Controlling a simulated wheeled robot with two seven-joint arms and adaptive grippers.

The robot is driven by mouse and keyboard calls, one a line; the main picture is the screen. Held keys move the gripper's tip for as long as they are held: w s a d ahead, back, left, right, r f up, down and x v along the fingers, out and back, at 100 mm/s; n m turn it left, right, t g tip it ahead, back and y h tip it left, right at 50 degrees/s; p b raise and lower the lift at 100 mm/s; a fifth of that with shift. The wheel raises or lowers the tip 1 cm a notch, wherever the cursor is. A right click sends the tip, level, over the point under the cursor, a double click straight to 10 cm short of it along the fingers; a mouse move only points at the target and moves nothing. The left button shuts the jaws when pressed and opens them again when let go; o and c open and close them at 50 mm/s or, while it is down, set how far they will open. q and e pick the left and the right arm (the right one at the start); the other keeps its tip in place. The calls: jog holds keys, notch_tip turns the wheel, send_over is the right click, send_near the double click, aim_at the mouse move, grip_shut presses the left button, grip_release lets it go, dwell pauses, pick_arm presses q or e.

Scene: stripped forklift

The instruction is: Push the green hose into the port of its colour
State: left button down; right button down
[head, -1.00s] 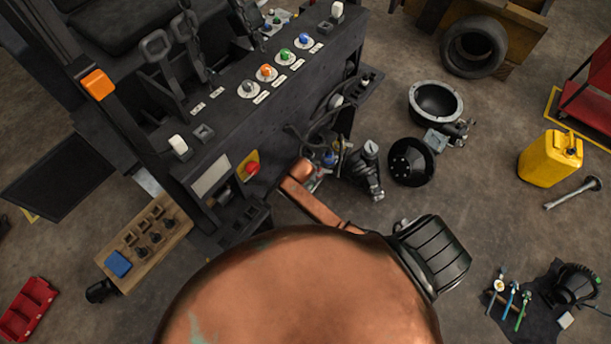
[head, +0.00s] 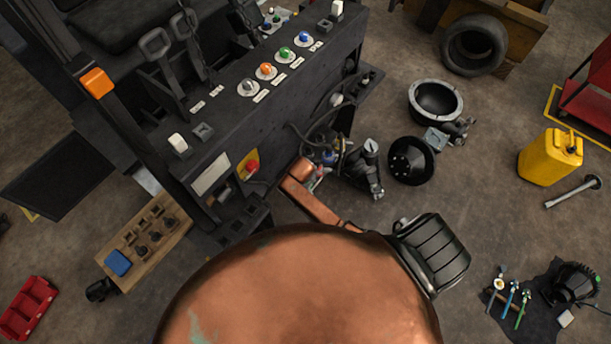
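A row of coloured round fittings sits on top of the dark forklift panel, with white tags beside them: grey (head: 247,88), orange (head: 266,71), green (head: 285,54) and blue (head: 303,40). The green fitting lies between the orange and blue ones. I cannot tell if they are the ports. Slim pieces with white, blue and green ends lie on a black mat at the lower right. The green piece (head: 521,309) is the rightmost; I cannot tell if it is the hose.
A tangle of dark lines (head: 322,145) and a grey metal unit (head: 364,170) are beside the panel. A wooden board (head: 146,243) and red tray (head: 27,307) are at left.

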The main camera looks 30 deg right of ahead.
jog(key=shift+f+b, duration=0.5)
jog(key=shift+f, duration=0.3)
dwell(0.7)
jog(key=c, duration=1.5)
grip_release()
jog(key=shift+c, duration=0.2)
jog(key=v, duration=1.2)
